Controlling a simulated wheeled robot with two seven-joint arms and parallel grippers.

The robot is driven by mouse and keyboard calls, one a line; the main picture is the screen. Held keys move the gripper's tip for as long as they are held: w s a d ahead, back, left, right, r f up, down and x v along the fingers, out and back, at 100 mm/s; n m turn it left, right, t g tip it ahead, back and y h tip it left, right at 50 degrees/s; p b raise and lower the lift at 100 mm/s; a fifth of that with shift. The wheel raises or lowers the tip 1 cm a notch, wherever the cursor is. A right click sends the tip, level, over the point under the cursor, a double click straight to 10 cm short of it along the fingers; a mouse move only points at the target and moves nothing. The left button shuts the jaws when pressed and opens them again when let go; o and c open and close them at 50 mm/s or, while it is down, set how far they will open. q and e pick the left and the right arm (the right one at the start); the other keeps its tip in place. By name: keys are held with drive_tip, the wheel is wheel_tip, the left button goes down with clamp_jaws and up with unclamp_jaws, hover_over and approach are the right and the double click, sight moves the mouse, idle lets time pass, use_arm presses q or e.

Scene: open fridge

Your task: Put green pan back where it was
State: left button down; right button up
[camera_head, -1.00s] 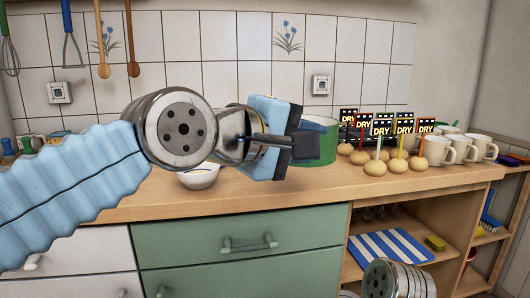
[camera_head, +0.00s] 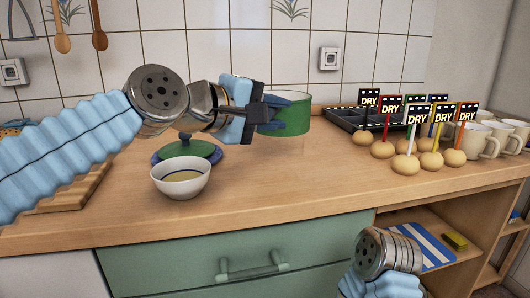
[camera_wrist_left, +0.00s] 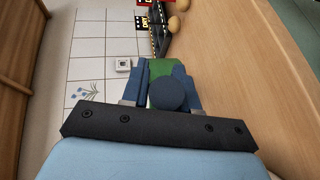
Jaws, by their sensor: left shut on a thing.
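The green pan (camera_head: 291,118) is a round, open pot over the back of the wooden counter, left of the dark tray. My left gripper (camera_head: 268,112) is shut on it at its left side. In the left wrist view the green wall of the pan (camera_wrist_left: 160,70) shows beyond the fingers, with a round dark-blue part (camera_wrist_left: 171,95) between them, likely its handle. The pan is upright. I cannot tell whether its base touches the counter. My right gripper is out of view; only part of my right arm shows at the bottom.
A white bowl (camera_head: 180,180) and a green lid-like piece with a blue rim (camera_head: 188,147) stand left on the counter. Several potatoes with DRY signs (camera_head: 405,163), a dark tray (camera_head: 345,118) and mugs (camera_head: 478,140) stand right. The counter's middle front is clear.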

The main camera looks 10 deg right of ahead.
use_arm(q)
drive_tip(key=shift+w+a+f+b, duration=0.15)
drive_tip(key=shift+w+f+b, duration=0.4)
drive_tip(key=shift+f, duration=0.85)
drive_tip(key=shift+w+a+f+b, duration=0.1)
drive_tip(key=shift+w+f+b, duration=0.15)
drive_tip(key=shift+w+f, duration=0.85)
drive_tip(key=shift+w+a+f+b, duration=0.15)
drive_tip(key=shift+w+f+b, duration=0.3)
drive_tip(key=shift+f, duration=1.2)
drive_tip(key=shift+f, duration=0.15)
drive_tip(key=c, duration=0.9)
unclamp_jaws()
drive_tip(key=shift+f, duration=0.1)
drive_tip(key=shift+o, duration=0.2)
drive_tip(key=shift+s+a, duration=0.1)
drive_tip(key=b+v, duration=0.2)
drive_tip(key=v, duration=0.9)
drive_tip(key=shift+s+a+r, duration=0.2)
drive_tip(key=shift+a+r, duration=0.05)
drive_tip(key=shift+r, duration=0.05)
